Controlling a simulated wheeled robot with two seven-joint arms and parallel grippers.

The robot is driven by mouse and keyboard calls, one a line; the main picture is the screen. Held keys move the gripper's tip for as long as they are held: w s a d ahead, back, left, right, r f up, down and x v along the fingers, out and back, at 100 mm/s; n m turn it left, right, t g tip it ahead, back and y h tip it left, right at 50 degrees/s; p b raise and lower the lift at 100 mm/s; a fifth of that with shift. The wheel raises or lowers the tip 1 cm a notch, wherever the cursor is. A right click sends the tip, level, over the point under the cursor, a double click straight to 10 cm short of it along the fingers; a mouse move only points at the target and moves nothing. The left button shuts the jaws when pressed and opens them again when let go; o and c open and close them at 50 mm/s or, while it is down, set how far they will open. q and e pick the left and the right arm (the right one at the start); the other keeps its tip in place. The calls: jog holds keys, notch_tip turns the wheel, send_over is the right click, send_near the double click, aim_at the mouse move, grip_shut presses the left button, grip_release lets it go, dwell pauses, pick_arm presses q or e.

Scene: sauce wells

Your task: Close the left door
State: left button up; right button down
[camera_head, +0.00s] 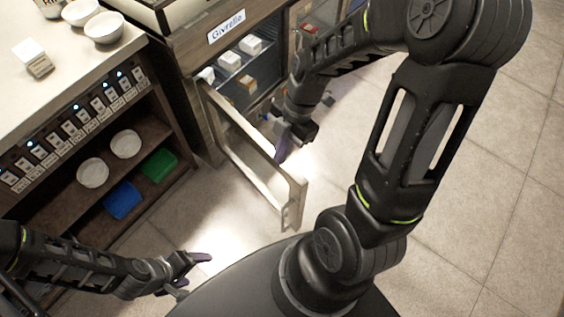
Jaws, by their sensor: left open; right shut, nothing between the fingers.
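My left gripper (193,271) is open and empty, low at the left, apart from the door's free end.
Small boxes (247,84) sit on the cabinet's shelves. A counter at left bears white bowls (104,27); its open shelves hold bowls (93,173), a blue container (122,200) and a green one (159,164). Tiled floor (500,190) is clear at right.

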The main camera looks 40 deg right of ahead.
aim_at(284, 169)
jog(key=b+x, duration=0.1)
jog(key=x, duration=0.9)
jog(key=shift+w+d, duration=0.15)
jog(key=shift+d, duration=1.85)
jog(key=shift+d, duration=0.15)
